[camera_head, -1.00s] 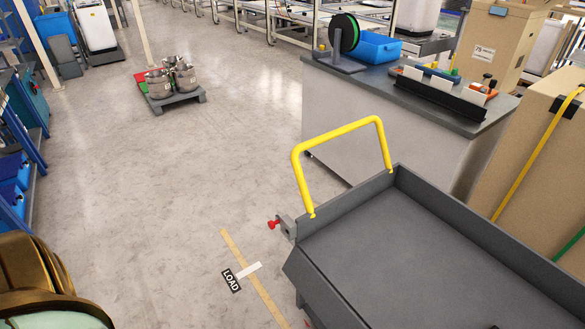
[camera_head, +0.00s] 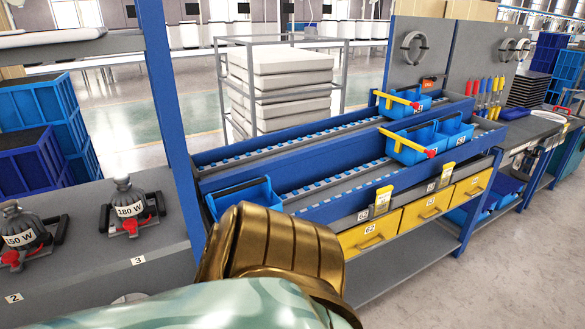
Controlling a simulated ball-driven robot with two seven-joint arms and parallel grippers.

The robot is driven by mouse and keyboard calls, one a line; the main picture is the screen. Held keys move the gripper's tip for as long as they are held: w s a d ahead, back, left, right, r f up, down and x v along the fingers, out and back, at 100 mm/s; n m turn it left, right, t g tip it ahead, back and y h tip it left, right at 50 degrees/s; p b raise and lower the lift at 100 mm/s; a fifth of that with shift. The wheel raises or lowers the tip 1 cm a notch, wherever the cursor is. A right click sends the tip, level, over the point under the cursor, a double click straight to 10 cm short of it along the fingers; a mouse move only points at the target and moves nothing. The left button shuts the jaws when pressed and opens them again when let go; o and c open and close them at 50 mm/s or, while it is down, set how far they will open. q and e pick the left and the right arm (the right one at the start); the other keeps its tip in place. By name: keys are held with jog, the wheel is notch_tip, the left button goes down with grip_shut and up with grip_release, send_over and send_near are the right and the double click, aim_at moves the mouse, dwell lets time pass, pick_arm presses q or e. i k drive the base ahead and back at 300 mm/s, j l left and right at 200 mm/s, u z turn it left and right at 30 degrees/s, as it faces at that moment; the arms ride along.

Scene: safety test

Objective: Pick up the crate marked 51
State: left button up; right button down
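Small blue crates stand on the blue two-lane roller rack (camera_head: 300,208). The rear crate (camera_head: 396,110), on the upper lane at the right, has a yellow handle with a red end and a small label that seems to read 51. In front of it, on the lower lane, is a double blue crate (camera_head: 412,146) with a yellow handle; its label is too small to read surely. Another blue crate (camera_head: 262,192) with a dark handle sits at the rack's left end, its front partly hidden by my gold and pale green arm. Neither gripper is in view.
A grey bench (camera_head: 75,255) at left carries two dark devices marked 150 W (camera_head: 25,238) and 180 W (camera_head: 132,208). Yellow drawers (camera_head: 425,208) hang under the rack. A blue post (camera_head: 168,95) rises at the rack's left. Open floor (camera_head: 500,265) lies at right.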

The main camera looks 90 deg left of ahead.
aim_at(258, 191)
jog(key=u, duration=3.1)
jog(key=i+l+u, duration=0.1)
jog(key=l+u, duration=0.2)
jog(key=u, duration=0.15)
jog(key=i+l+u, duration=0.1)
jog(key=l+u, duration=0.35)
jog(key=j, duration=0.1)
